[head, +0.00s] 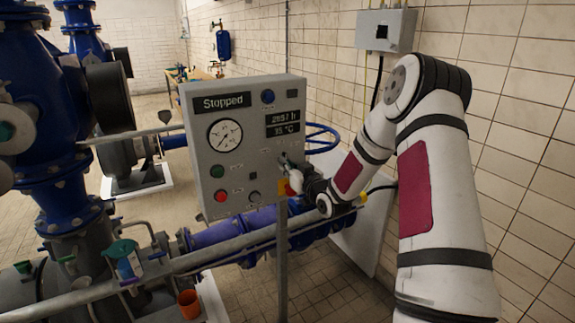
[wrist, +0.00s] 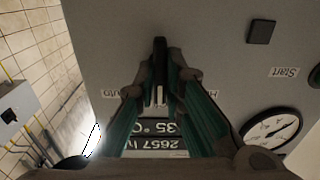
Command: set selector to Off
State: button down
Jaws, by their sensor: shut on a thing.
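The grey control panel (head: 245,130) stands in the middle of the head view, with a "Stopped" display at its top. My gripper (head: 288,172) is at the panel's right side, below the temperature display. In the wrist view my gripper (wrist: 160,75) has its green-sided fingers closed around a narrow dark part, the selector handle (wrist: 160,46). The "Auto" label (wrist: 110,94) and a partly covered label starting with "H" (wrist: 212,92) flank the fingers, upside down. The fingers hide most of the selector, so I cannot tell its exact setting.
A tiled wall (head: 505,100) is close on the right. An orange cup (head: 189,303) is at lower left.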

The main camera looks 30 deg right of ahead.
jog(key=c, duration=1.7)
grip_release()
jog(key=s, duration=1.2)
